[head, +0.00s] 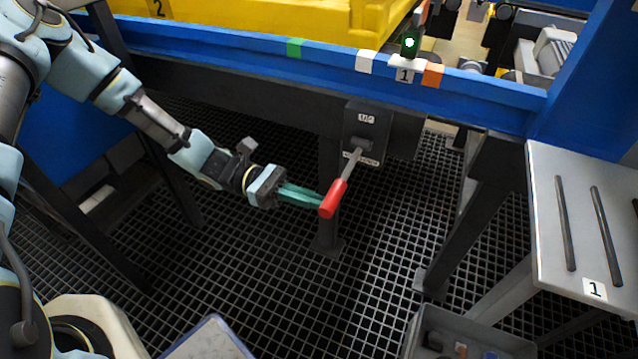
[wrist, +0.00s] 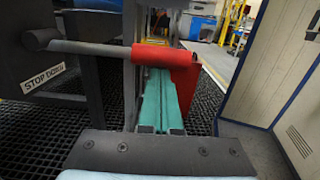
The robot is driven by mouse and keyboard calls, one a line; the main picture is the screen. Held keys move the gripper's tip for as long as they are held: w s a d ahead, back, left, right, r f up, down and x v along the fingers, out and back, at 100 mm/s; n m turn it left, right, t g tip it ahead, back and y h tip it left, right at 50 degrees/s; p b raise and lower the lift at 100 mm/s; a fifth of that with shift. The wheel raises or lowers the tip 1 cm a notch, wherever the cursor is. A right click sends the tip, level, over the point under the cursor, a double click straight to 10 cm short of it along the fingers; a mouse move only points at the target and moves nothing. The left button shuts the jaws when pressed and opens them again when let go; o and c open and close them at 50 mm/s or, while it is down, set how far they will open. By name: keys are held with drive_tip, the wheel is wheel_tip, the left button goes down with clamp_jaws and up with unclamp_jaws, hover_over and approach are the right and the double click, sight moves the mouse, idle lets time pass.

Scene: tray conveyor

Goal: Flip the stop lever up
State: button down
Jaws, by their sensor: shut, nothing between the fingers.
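The stop lever is a grey rod with a red handle (head: 333,199) on a dark box (head: 367,130) under the blue conveyor rail. The box has an "UP" label above the pivot and another label below it. The rod slants down and toward the left, with the red handle at its low end. My gripper (head: 318,201) has teal fingers, shut and empty, with their tips right beside the red handle. In the wrist view the red handle (wrist: 165,59) crosses over the far end of the shut fingers; I cannot tell whether they touch. A "STOP DOWN" label (wrist: 45,78) shows there.
A dark support leg (head: 328,235) stands just behind the fingers. A grey shelf (head: 548,290) is at the right, a grey bin (head: 470,338) below. Open grid floor lies beneath.

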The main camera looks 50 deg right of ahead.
wheel_tip(320, 180, up, 9)
drive_tip(key=n+p, duration=0.6)
drive_tip(key=p, duration=0.4)
drive_tip(key=shift+w+d+r+p, duration=0.2)
drive_tip(key=shift+d+p, duration=0.1)
drive_tip(key=shift+d, duration=0.15)
drive_tip(key=shift+d+h, duration=0.1)
drive_tip(key=shift+h, duration=0.2)
drive_tip(key=w+a+f+b, duration=0.2)
drive_tip(key=w+a+f, duration=0.2)
drive_tip(key=w, duration=0.5)
drive_tip(key=shift+w+a, duration=0.2)
drive_tip(key=shift+a, duration=0.8)
drive_tip(key=shift+r, duration=0.1)
